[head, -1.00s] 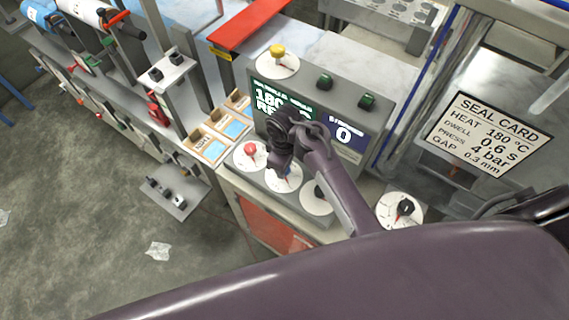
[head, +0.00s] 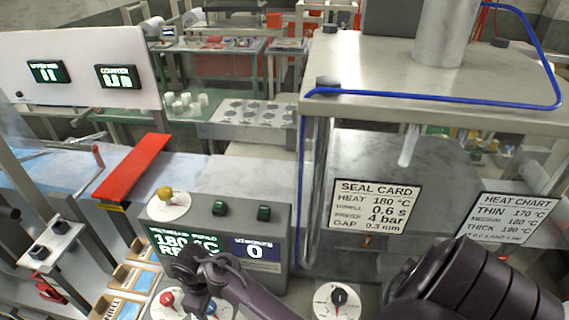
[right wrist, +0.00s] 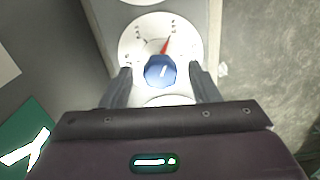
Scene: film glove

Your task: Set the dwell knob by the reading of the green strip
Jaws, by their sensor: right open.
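A blue knob (right wrist: 160,71) with a red pointer sits on a white numbered dial (right wrist: 135,42); the pointer aims up and slightly right in the right wrist view. I cannot read its label to tell if it is the dwell knob. My right gripper (right wrist: 161,73) is open, with a finger on each side of the blue knob; contact is unclear. In the head view my right gripper (head: 196,270) covers part of the panel. The green strip (head: 168,236) reads 180 °C, its lower line partly hidden. The seal card (head: 374,206) shows heat 180 °C, 0.6 s, 4 bar, gap 0.3 mm.
A red knob (head: 167,298) is left of the gripper, a yellow knob (head: 166,194) above, and a black knob (head: 339,296) to the right. A blue display (head: 256,248) reads 0. A heat chart (head: 513,217) hangs at the right. A press frame (head: 450,95) stands behind.

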